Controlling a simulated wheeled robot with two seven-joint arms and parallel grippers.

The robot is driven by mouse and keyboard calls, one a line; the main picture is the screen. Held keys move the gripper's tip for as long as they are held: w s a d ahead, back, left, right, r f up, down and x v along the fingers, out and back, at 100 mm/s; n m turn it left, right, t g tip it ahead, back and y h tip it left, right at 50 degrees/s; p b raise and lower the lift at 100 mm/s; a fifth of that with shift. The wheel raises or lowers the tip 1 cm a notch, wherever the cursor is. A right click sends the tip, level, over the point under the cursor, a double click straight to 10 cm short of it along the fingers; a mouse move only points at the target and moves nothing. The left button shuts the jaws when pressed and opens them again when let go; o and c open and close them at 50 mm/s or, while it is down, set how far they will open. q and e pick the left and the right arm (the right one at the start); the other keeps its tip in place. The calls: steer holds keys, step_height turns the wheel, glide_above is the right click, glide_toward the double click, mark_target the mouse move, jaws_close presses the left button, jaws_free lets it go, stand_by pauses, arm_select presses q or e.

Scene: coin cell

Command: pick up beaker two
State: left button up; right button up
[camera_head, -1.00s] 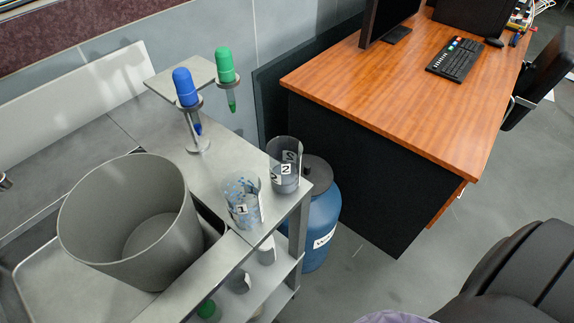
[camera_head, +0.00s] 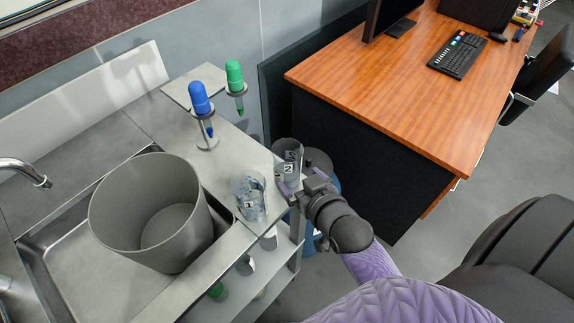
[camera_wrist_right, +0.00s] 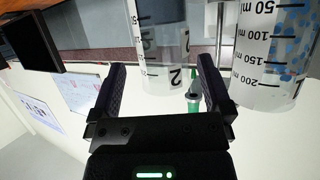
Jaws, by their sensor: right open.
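Beaker two (camera_head: 286,158) is a clear glass marked 2, standing upright at the far right corner of the grey counter. My right gripper (camera_head: 299,182) is open at its near right side, reaching in from the lower right and partly covering it. In the right wrist view, beaker two (camera_wrist_right: 163,45) shows between and beyond the two open fingers (camera_wrist_right: 162,70). I cannot tell whether they touch it. Beaker one (camera_head: 249,196), with blue bits inside, stands close by on the counter. In the wrist view it is at the right (camera_wrist_right: 272,55). My left gripper is out of view.
A large grey bin (camera_head: 150,215) sits in the sink. A blue dropper (camera_head: 200,98) and a green dropper (camera_head: 235,78) hang in a stand behind the beakers. A wooden desk (camera_head: 400,85) stands to the right. A faucet (camera_head: 25,172) is at the left.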

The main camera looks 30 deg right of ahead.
mark_target(293, 173)
steer(key=b+x, duration=0.1)
steer(key=x, duration=0.4)
steer(key=shift+a+r+b, duration=0.1)
steer(key=shift+b, duration=0.25)
steer(key=shift+w, duration=0.35)
steer(key=c, duration=1.1)
steer(key=shift+r, duration=0.1)
step_height(293, 173, up, 8)
steer(key=p, duration=0.3)
steer(key=shift+p, duration=0.4)
steer(key=shift+r+p, duration=0.3)
steer(key=shift+r, duration=0.65)
